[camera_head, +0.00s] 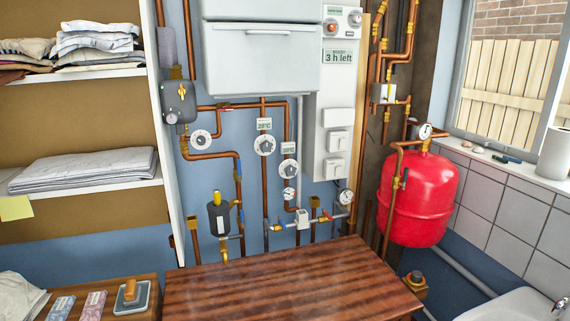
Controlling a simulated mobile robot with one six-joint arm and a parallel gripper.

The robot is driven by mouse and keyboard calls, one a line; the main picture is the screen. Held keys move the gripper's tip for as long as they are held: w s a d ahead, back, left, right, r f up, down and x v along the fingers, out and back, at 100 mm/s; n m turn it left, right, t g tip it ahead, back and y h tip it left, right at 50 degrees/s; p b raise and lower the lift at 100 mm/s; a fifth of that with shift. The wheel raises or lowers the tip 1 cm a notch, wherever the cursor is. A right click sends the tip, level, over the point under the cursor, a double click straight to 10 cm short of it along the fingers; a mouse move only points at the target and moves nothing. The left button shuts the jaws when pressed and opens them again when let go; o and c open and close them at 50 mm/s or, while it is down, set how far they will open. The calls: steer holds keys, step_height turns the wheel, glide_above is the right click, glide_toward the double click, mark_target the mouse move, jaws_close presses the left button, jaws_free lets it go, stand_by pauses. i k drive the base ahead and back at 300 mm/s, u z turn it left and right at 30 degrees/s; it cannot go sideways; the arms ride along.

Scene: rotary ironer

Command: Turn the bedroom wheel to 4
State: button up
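Several round white dials or wheels sit on the copper pipes on the blue wall. One wheel (201,139) is at the left, below a grey box. A second wheel (264,145) is in the middle under a small label (264,125) with green digits. A third wheel (288,168) is lower right under another small label (288,148). I cannot read which one is the bedroom wheel, nor their settings. My gripper is not in view.
A brown wooden worktop (290,283) stands in front of the pipes. A red tank (417,197) is at the right. The white boiler (262,58) hangs above. A grey box (180,102) is at the left, beside shelves with folded linen (85,168). A sink (515,306) is at lower right.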

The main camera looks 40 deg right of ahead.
mark_target(266, 145)
steer(key=u, duration=1.9)
steer(key=k, duration=0.1)
steer(key=z, duration=3.05)
steer(key=k, duration=0.9)
steer(key=u, duration=0.2)
steer(key=i, duration=0.7)
steer(key=z, duration=0.05)
